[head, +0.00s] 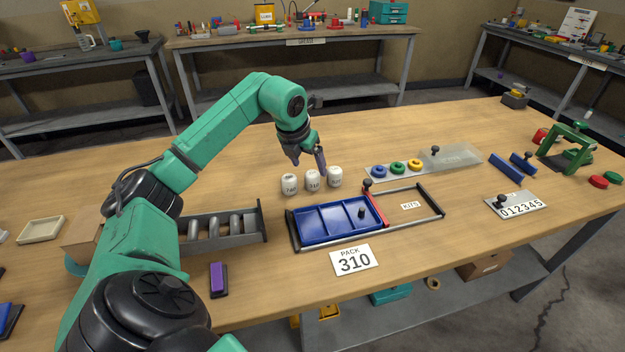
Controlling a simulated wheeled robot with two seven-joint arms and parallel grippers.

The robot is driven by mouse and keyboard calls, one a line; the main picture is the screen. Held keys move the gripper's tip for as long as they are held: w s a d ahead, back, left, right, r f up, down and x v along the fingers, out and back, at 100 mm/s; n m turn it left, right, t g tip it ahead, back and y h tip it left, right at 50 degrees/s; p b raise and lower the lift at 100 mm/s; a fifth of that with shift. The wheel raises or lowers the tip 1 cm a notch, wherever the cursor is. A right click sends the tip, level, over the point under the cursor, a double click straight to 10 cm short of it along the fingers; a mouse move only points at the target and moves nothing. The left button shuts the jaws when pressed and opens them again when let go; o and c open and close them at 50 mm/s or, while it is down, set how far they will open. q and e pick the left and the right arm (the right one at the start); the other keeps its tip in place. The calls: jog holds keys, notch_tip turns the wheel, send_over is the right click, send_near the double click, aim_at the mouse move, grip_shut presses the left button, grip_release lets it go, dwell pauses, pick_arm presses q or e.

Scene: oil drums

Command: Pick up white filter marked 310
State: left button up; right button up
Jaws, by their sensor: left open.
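Three small white filters stand upright in a row on the wooden table: a left one (289,184), a middle one (312,180) and a right one (335,177). Each has a dark printed mark, too small to read surely, so I cannot tell which is 310. My left gripper (308,165) is open and empty, fingers pointing down, just above and behind the row, nearest the middle and right filters. One fingertip overlaps the picture between those two; I cannot tell if it touches. My right gripper is not in view.
A blue compartment tray (330,238) sits in a dark rail frame in front of the filters. A grey rack with rollers (222,229) lies left. A plate with coloured rings (450,158) lies right. A purple block (218,279) is near the front edge. The table behind is clear.

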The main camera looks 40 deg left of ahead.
aim_at(311, 173)
pick_arm(q)
jog(key=x, duration=0.3)
jog(key=p+x, duration=0.1)
jog(key=x, duration=0.2)
jog(key=shift+s+d, duration=0.15)
grip_shut()
jog(key=shift+r, duration=0.15)
